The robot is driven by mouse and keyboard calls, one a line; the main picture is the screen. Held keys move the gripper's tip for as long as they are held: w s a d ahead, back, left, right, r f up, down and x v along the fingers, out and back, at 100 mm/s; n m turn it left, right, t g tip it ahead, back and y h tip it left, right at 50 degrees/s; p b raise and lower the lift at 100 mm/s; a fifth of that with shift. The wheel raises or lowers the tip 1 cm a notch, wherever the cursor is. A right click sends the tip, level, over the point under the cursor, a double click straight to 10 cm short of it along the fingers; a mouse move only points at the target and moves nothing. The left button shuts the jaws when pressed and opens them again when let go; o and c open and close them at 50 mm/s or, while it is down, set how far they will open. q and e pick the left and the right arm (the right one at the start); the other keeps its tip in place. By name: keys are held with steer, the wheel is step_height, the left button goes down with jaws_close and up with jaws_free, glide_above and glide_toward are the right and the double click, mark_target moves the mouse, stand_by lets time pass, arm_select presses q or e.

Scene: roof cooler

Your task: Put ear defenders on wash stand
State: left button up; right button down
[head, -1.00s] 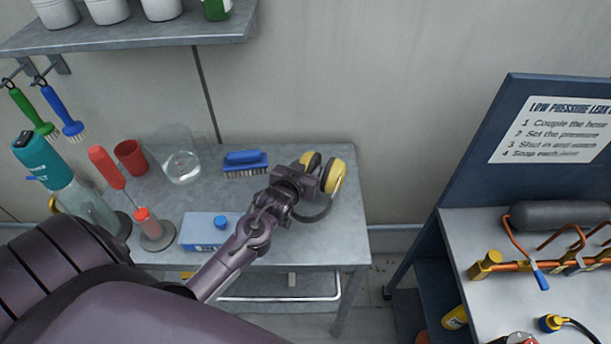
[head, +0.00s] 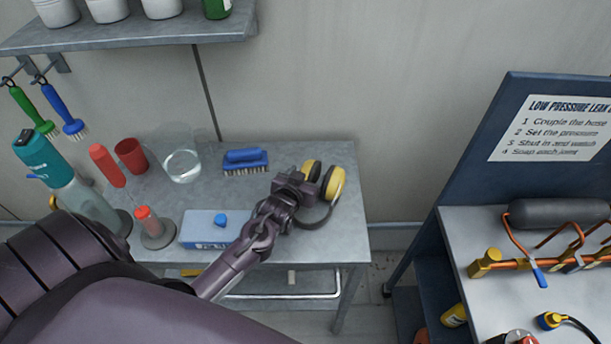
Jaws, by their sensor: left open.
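The ear defenders (head: 334,184), with yellow cups and a dark band, are at the right end of the grey metal wash stand (head: 345,233). I cannot tell for sure whether they rest on its top or sit just above it. My left gripper (head: 312,184) is open and right at the ear defenders, its jaws by the cups. The gripper hides part of the near cup and band, and the contact between jaws and ear defenders is hidden. My right gripper is not in view.
A blue brush (head: 245,157), glass beaker (head: 182,166), red cup (head: 130,156), blue-and-white box (head: 204,229) and bottles share the wash stand. A shelf (head: 150,32) hangs above. A dark blue bench (head: 455,225) with copper pipework stands right, across a gap.

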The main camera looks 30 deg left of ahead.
arm_select(q)
steer(key=shift+r, duration=0.15)
steer(key=b+v, duration=0.1)
steer(key=v, duration=1)
steer(key=shift+s+d+r+b, duration=0.15)
steer(key=shift+s+b, duration=0.15)
steer(key=shift+s, duration=0.2)
